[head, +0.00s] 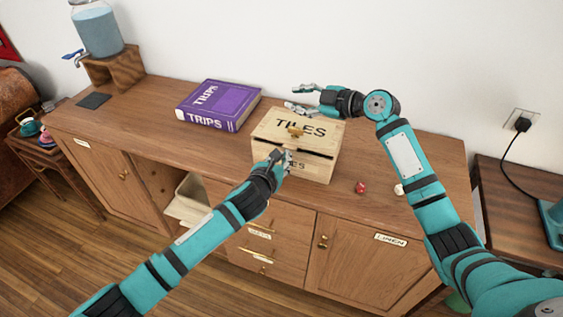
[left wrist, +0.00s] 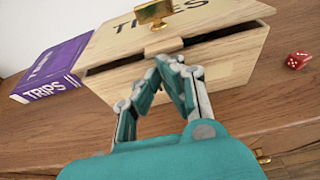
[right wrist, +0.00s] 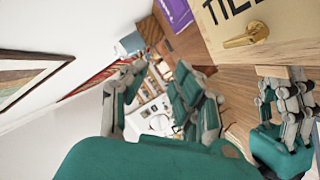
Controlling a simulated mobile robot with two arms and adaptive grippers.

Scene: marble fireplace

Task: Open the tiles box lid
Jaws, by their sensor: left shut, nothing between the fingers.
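The wooden tiles box (head: 306,169) stands on the cabinet top. Its lid (head: 322,128), marked TILES, has a brass clasp (head: 295,130). A dark gap shows under the lid's front edge, so the lid is slightly raised; the left wrist view shows this gap on both sides of the wooden tab (left wrist: 163,46). My left gripper (head: 285,155) is shut at the middle of the box front, its fingertips (left wrist: 172,61) just under the tab. Whether they touch it I cannot tell. My right gripper (head: 289,96) is open and empty behind the box, near the wall.
A purple TRIPS book (head: 219,104) lies left of the box. A red die (head: 361,187) and a white die (head: 399,189) lie to its right. A water dispenser (head: 98,32) on a wooden stand is at the far left. The cabinet top left of the book is mostly clear.

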